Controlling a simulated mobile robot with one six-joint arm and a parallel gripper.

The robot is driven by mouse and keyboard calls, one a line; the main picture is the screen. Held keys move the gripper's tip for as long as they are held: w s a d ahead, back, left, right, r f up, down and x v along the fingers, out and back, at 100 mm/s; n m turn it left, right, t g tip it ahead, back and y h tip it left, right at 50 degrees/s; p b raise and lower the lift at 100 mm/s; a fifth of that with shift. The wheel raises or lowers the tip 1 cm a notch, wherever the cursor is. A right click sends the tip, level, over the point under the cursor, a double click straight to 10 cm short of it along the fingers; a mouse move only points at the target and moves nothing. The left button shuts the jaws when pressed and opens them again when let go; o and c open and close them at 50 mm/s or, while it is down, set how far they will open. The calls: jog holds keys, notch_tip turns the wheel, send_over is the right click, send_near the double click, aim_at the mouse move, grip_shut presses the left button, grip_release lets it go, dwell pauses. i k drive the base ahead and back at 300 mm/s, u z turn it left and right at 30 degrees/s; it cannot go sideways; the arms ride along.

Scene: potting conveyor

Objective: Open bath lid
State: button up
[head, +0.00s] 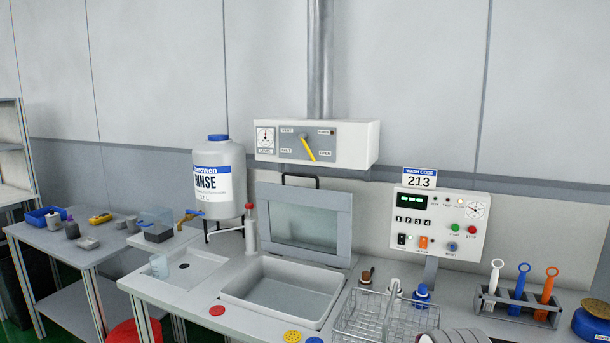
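The bath (257,305) is a grey rectangular basin set in the bench at the centre of the head view. Its inside shows and looks empty. The bath lid (345,230) is a grey frame with a glassy window and a black handle (300,176) on its top edge. The lid stands raised and nearly upright along the back edge of the bath. No part of my gripper or arm shows in this view.
A wire basket (365,318) stands right of the bath, near a blue-capped bottle (421,296). A rinse tank (218,178) with a tap stands at left. A control panel (440,222) and a tool rack (515,305) are at right. A white box (365,143) hangs above the lid.

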aim_at(341, 201)
jog(key=i, duration=0.85)
jog(key=z, duration=0.05)
